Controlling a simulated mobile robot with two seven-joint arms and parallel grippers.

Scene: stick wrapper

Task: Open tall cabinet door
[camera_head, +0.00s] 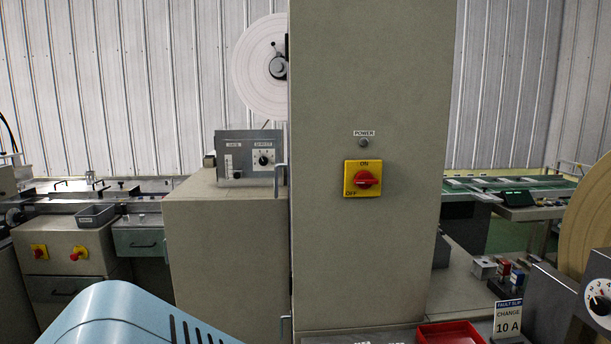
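The tall cabinet (375,90) stands upright in the middle of the head view. Its front carries a yellow switch plate with a red rotary knob (366,180), marked ON above and OFF at lower left. A small round grey power lamp (363,143) sits above it under a POWER label. A slim vertical metal handle (281,166) shows at the cabinet's left edge, with a small metal piece (285,326) lower down. The door looks closed, but its seam is hard to make out. Neither of my grippers is in view.
A low beige cabinet (228,240) with a grey control box (249,158) adjoins on the left. A red tray (449,333) and a fault slip card (508,318) reading "CHANGE 10 A" sit at lower right. A blue rounded body (120,315) fills the lower left.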

